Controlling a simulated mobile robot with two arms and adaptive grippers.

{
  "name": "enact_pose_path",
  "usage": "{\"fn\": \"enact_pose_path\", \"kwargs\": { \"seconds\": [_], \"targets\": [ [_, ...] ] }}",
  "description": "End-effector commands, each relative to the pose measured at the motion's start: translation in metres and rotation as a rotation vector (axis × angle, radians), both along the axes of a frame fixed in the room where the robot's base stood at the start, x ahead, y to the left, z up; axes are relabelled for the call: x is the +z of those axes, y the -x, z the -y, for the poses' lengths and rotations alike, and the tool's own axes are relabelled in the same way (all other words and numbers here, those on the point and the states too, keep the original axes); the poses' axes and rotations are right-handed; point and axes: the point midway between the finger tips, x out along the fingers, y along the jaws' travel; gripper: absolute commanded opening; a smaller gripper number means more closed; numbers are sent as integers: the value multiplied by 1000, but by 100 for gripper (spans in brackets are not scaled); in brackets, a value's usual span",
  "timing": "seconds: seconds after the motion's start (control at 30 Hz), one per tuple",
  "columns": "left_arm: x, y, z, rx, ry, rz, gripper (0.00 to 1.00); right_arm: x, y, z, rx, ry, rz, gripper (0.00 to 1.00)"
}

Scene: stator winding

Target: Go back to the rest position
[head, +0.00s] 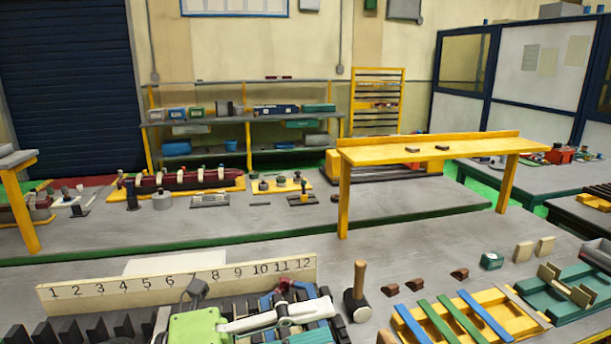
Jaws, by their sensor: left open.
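My left gripper (283,309) shows at the bottom, left of centre, with a light green body and pale links reaching to the right. It is open. It is over a crowded patch of blue, red and dark parts, and I cannot tell whether it touches any of them. The lower part of its body is cut off by the picture's edge. A white board numbered 1 to 12 (172,285) stands upright just behind it. Dark slotted blocks (90,329) are in front of the board. My right gripper is not in view.
A wooden-handled mallet (357,293) stands right of my left gripper. Further right are a yellow tray (492,298) with coloured strips, a green tray (560,310) and small brown blocks (415,284). A yellow raised shelf (430,150) spans the bench behind. Bare grey bench (400,245) lies between.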

Motion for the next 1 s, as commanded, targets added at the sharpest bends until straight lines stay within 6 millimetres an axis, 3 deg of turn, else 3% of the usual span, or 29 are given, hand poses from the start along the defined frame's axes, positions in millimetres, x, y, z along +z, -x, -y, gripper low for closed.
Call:
{"fn": "enact_pose_path", "kwargs": {
  "seconds": [0.1, 0.17, 0.27, 0.33, 0.47, 0.5, 0.63, 0.8, 0.9, 1.0],
  "targets": [
    [47, -16, -19, 122, 347, -101, 42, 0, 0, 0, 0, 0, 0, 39],
    [61, -32, -41, 210, 503, -166, 42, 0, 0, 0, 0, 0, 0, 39],
    [60, -62, -87, 393, 727, -301, 42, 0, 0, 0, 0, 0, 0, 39],
    [41, -82, -123, 541, 856, -416, 42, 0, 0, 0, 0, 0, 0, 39],
    [-30, -103, -185, 843, 1021, -669, 42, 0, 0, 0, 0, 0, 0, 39],
    [-58, -103, -200, 933, 1048, -751, 42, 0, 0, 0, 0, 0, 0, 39],
    [-150, -85, -233, 1204, 1075, -1019, 42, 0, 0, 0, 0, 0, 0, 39],
    [-259, -22, -246, 1498, 993, -1373, 42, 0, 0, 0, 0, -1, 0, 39],
    [-304, 21, -241, 1618, 913, -1555, 42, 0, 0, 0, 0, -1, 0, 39],
    [-336, 62, -234, 1704, 822, -1709, 42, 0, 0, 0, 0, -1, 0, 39]
  ]
}}
